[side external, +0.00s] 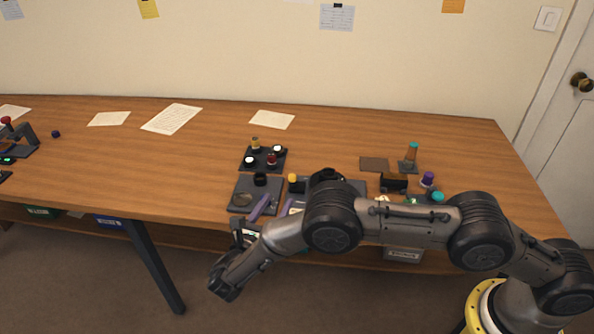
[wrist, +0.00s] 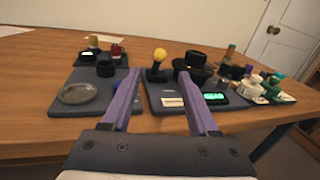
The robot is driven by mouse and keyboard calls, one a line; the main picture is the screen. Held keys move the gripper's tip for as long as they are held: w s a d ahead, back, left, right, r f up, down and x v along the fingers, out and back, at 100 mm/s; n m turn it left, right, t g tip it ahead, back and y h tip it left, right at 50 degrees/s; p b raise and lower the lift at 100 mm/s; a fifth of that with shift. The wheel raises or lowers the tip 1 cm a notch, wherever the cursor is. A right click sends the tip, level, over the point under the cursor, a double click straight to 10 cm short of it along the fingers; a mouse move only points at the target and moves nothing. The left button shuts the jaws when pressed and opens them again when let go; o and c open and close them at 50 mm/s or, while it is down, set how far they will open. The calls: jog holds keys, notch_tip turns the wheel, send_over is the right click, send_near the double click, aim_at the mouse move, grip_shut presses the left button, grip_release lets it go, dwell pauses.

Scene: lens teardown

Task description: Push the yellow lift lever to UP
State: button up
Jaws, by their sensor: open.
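The yellow-knobbed lift lever (wrist: 159,56) stands on a dark grey station plate, with a black base under its round yellow knob. In the side external view its yellow knob (side external: 292,178) shows just left of my arm. My gripper (wrist: 159,106) has two purple fingers, spread apart and empty, in front of the station. In the side external view one purple finger (side external: 261,207) shows near the table's front edge. The knob appears beyond the gap between the fingers, apart from them. A white label (wrist: 173,102) and a lit green display (wrist: 214,97) sit on the station's front. My arm hides part of the station.
Left of the lever, a grey plate holds a clear round dish (wrist: 75,95) and a black cylinder (wrist: 105,69). A dark tray (side external: 245,163) with small parts stands behind. Black ring-shaped parts (wrist: 190,66) stand right of the lever. Bottles (wrist: 272,86) stand farther right. The table's left middle is largely clear.

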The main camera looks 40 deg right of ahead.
aim_at(293, 181)
jog(key=x, duration=1.3)
jog(key=shift+w+d+r, duration=0.1)
jog(key=shift+w+d, duration=0.05)
jog(key=shift+d, duration=0.1)
grip_shut()
dwell(0.9)
